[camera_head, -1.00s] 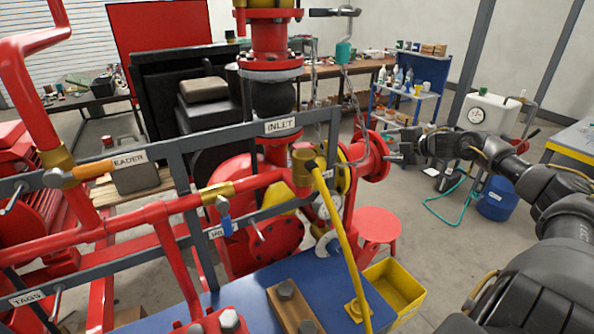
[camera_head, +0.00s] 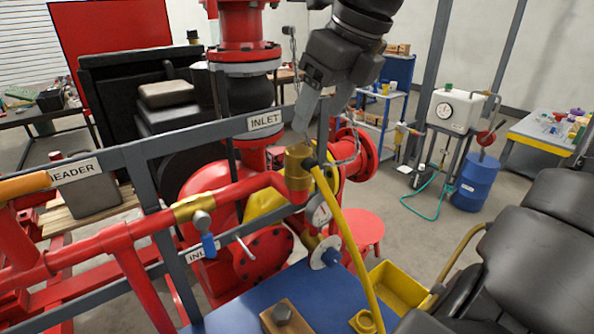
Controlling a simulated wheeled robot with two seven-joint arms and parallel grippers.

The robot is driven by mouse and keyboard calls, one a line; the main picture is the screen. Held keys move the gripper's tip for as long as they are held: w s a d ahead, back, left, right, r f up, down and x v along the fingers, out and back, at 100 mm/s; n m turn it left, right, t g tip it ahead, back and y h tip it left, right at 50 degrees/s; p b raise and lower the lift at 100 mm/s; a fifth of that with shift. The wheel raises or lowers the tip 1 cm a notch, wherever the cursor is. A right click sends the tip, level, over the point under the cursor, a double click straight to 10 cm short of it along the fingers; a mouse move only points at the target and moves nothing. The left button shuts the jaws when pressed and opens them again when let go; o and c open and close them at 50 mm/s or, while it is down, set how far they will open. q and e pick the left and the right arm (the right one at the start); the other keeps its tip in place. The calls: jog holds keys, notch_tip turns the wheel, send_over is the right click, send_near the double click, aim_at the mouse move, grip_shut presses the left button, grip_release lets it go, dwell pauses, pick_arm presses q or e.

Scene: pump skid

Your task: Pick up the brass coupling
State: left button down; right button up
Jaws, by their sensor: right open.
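A brass fitting (camera_head: 297,168) stands upright at the end of the red pipe, below the INLET label, with the yellow hose (camera_head: 345,230) joined to its side. A second brass sleeve (camera_head: 194,208) sits around the red pipe further left. A yellow-brass ring (camera_head: 366,321) lies on the blue skid top at the bottom. I cannot tell which one is the brass coupling. My right gripper (camera_head: 318,122) points down, open, just above the upright fitting; its fingertips partly overlap the frame and pipework, so contact is unclear. My left gripper is not in view.
The grey frame rail (camera_head: 225,130) with the INLET label runs close to my right gripper. A yellow bin (camera_head: 398,287) stands beside the blue skid top (camera_head: 290,292). A red stool (camera_head: 362,230) and a blue drum (camera_head: 474,184) stand on the open floor behind.

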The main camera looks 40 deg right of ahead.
aim_at(304, 151)
jog(key=x, duration=0.4)
jog(key=shift+w+f, duration=0.3)
jog(key=shift+f, duration=0.2)
jog(key=shift+f+p, duration=0.2)
jog(key=shift+p, duration=0.15)
jog(key=p+x, duration=0.1)
jog(key=x, duration=0.4)
jog(key=shift+d, duration=0.15)
jog(key=shift+s+r, duration=0.1)
jog(key=shift+r, duration=0.05)
jog(key=shift+c, duration=0.9)
jog(key=c, duration=1)
